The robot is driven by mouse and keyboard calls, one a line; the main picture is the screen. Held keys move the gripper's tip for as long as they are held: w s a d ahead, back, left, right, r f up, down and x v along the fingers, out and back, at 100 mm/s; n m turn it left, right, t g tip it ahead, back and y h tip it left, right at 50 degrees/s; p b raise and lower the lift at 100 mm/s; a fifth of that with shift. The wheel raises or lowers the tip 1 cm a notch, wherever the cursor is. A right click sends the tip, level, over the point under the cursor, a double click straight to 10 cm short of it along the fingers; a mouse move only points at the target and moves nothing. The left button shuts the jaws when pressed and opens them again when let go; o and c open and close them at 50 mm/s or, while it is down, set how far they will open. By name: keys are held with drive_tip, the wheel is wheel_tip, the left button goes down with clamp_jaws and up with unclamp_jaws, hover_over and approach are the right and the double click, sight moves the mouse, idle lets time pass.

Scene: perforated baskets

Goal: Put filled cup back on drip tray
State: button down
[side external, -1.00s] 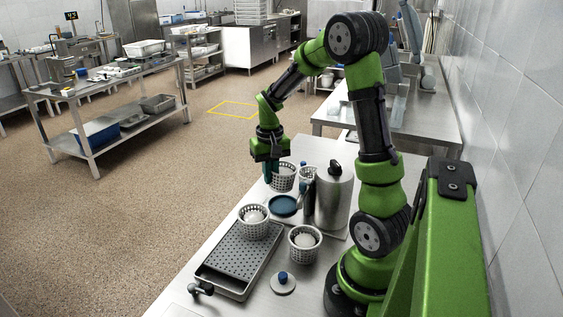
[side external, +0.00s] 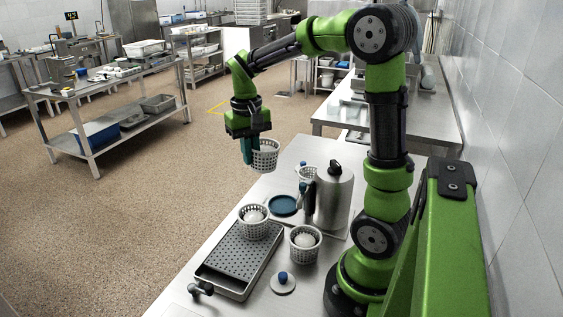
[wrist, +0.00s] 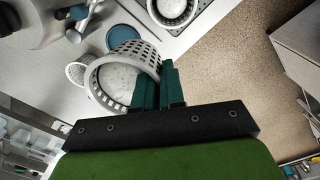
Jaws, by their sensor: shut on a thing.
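My gripper (side external: 248,150) is shut on the wall of a white perforated basket cup (side external: 265,157), held in the air above the far left edge of the counter. In the wrist view the cup (wrist: 124,78) hangs beside the teal fingers (wrist: 172,88), with pale contents inside. The drip tray (side external: 238,262) is a grey perforated tray at the near left of the counter. One basket cup with white contents (side external: 253,222) stands on its far end. Another basket cup (side external: 305,245) stands on the counter right of the tray.
A steel canister (side external: 334,195) stands behind the tray, with a blue disc (side external: 283,205) to its left. A small blue-knobbed lid (side external: 283,281) lies right of the tray. The tray's near part is bare.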

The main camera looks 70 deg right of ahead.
drive_tip(key=s+a+n+h, duration=0.15)
drive_tip(key=a+n, duration=0.25)
drive_tip(key=a, duration=1.4)
drive_tip(key=shift+y, duration=0.25)
drive_tip(key=shift+s+f, duration=0.15)
drive_tip(key=shift+f, duration=6.8)
drive_tip(key=shift+f, duration=0.6)
drive_tip(key=c, duration=1.1)
unclamp_jaws()
drive_tip(key=shift+c, duration=0.2)
